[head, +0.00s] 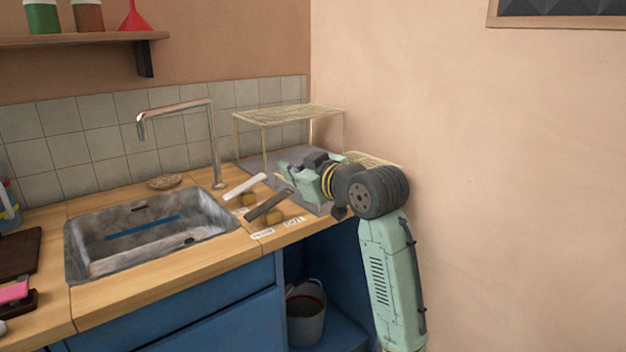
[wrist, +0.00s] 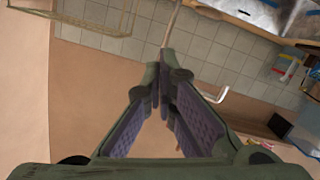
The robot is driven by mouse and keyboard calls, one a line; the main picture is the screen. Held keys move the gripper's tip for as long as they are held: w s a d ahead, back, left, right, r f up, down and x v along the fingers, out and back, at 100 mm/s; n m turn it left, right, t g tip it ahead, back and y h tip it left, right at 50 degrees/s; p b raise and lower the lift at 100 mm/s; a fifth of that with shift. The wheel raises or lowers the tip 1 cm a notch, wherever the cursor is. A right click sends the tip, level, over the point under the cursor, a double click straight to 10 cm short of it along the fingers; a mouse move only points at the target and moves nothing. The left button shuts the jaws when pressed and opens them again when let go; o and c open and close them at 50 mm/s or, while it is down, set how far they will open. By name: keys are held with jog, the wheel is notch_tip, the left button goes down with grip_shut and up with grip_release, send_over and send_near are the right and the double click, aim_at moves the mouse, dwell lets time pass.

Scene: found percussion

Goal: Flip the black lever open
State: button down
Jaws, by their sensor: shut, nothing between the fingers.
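The black lever (head: 268,205) sits on a small wooden block at the counter's front edge, right of the sink. It slants up to the right in the head view. A white lever (head: 245,186) on a similar block lies just behind it. My gripper (head: 286,168) is to the right of and above the levers, pointing left, apart from the black lever as far as I can tell. In the wrist view its fingers (wrist: 166,82) converge, shut and empty. I cannot make out the black lever in the wrist view.
The metal sink (head: 225,222) is left of the levers, with a tall faucet (head: 214,140) behind. A wire rack (head: 290,113) stands behind my gripper, near the right wall. Small paper labels (head: 262,234) lie by the levers. A bucket (head: 306,315) stands under the counter.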

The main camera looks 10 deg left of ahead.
jog(key=d, duration=0.1)
jog(key=w+d, duration=0.1)
jog(key=shift+d+f+h, duration=0.3)
jog(key=shift+f, duration=0.05)
jog(key=shift+a, duration=0.1)
jog(key=p, duration=0.3)
send_over(269, 204)
jog(key=w+d, duration=0.2)
jog(key=d, duration=0.1)
notch_tip(269, 204, down, 2)
jog(key=f, duration=0.2)
jog(key=d+f, duration=0.1)
jog(key=f, duration=0.1)
jog(key=shift+w+f+p, duration=0.1)
jog(key=shift+w+p, duration=0.15)
jog(key=shift+p, duration=0.05)
